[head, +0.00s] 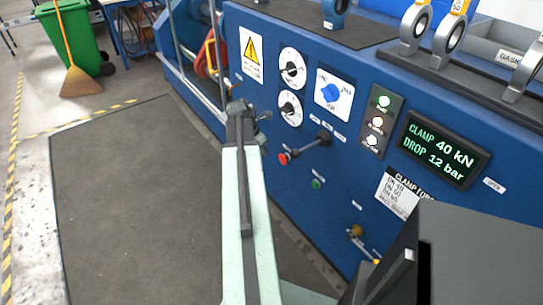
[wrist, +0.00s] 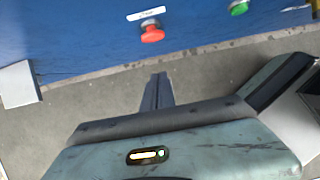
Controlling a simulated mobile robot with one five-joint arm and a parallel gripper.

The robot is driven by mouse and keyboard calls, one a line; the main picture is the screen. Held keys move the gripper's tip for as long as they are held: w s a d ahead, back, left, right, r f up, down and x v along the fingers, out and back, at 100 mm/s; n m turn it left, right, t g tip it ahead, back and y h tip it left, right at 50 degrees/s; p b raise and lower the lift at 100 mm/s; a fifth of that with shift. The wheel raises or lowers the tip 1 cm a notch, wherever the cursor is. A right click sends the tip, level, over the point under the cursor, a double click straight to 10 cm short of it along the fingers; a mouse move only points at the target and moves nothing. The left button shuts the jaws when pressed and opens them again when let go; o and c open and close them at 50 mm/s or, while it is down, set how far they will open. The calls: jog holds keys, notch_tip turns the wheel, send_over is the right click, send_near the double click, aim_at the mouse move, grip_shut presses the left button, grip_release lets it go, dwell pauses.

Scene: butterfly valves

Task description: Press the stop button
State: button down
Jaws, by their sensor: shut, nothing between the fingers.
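The red stop button (head: 283,158) sits on the front of the blue machine panel, at the left end of a row of controls. In the wrist view the red button (wrist: 152,33) is at the top centre, under a white label (wrist: 146,13). My gripper (wrist: 161,78) is shut and empty, its fingertips below the button in that view and apart from it. In the head view the far end of my arm (head: 238,106) is up and left of the button; the fingertips are hard to make out there.
A green button (head: 317,183) sits right of the red one; it also shows in the wrist view (wrist: 238,8). A black lever (head: 318,143) juts out just right of the stop button. Dials, a blue rotary switch (head: 333,92) and a display (head: 438,150) are higher. The floor mat (head: 120,200) is clear.

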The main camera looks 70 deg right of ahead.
aim_at(284, 159)
jog(key=s+d+f+b, duration=0.4)
jog(key=d+f+b, duration=0.2)
jog(key=f+b, duration=0.1)
jog(key=shift+f, duration=0.55)
jog(key=shift+d, duration=0.1)
